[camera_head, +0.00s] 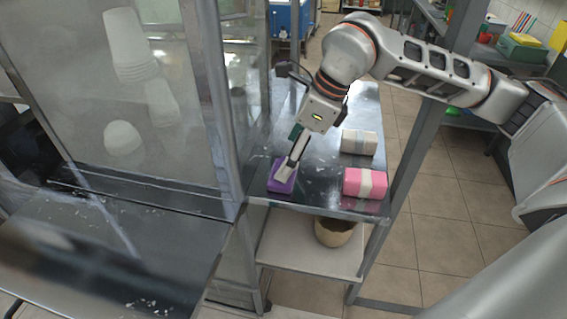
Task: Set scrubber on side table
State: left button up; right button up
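A purple block (274,184), which looks like the scrubber, lies on the dark shiny side table (310,193) near its front left corner. My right gripper (285,173) reaches down from the arm at the upper right, with its fingertips at the purple block. The fingers cover the middle of the block. They show nearly edge-on, so I cannot tell whether they are closed on it. My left gripper is not in view.
A pink block (358,183) and a beige block (353,142), each with a pale band, lie on the table's right side. A metal post (405,165) stands at its right edge. A glass-sided cabinet (75,95) stands left. A pot (334,233) sits on the lower shelf (290,243).

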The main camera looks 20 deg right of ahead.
jog(key=v, duration=0.7)
jog(key=shift+r, duration=0.25)
jog(key=shift+s+d+f, duration=0.1)
jog(key=shift+s, duration=0.05)
